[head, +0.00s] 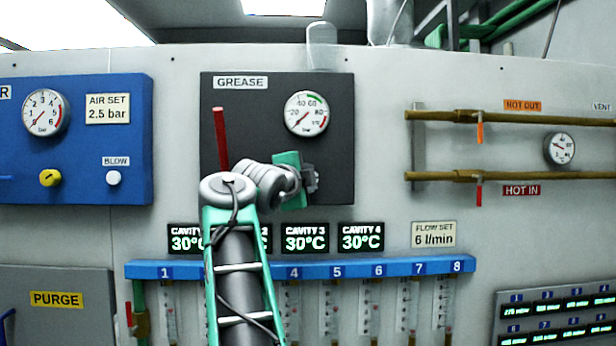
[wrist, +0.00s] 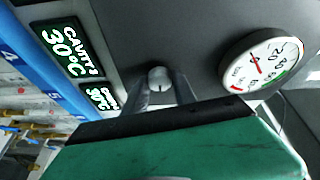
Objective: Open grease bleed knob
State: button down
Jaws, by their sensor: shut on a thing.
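The dark grey grease panel (head: 240,135) hangs on the wall under a GREASE label (head: 240,83). My gripper (head: 310,180) is at the lower right of this panel, its fingers mostly hidden behind the green gripper body and wrist. In the wrist view, a small round grey knob (wrist: 159,77) stands out from the panel. The two fingers of my gripper (wrist: 161,88) lie on either side of it, shut on it. In the head view, the knob is hidden by my arm. How far the knob is turned cannot be told.
A pressure gauge (head: 306,113) sits on the panel above my gripper and shows in the wrist view (wrist: 262,62). A red lever (head: 221,138) sticks up near my arm's wrist. Cavity displays (head: 304,237) and a blue numbered rail (head: 395,267) are below.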

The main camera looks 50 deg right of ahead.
dwell(0.3)
jog(key=c, duration=1)
grip_release()
jog(key=b+v, duration=0.2)
jog(key=v, duration=0.5)
jog(key=shift+s+a, duration=0.1)
jog(key=shift+a, duration=0.3)
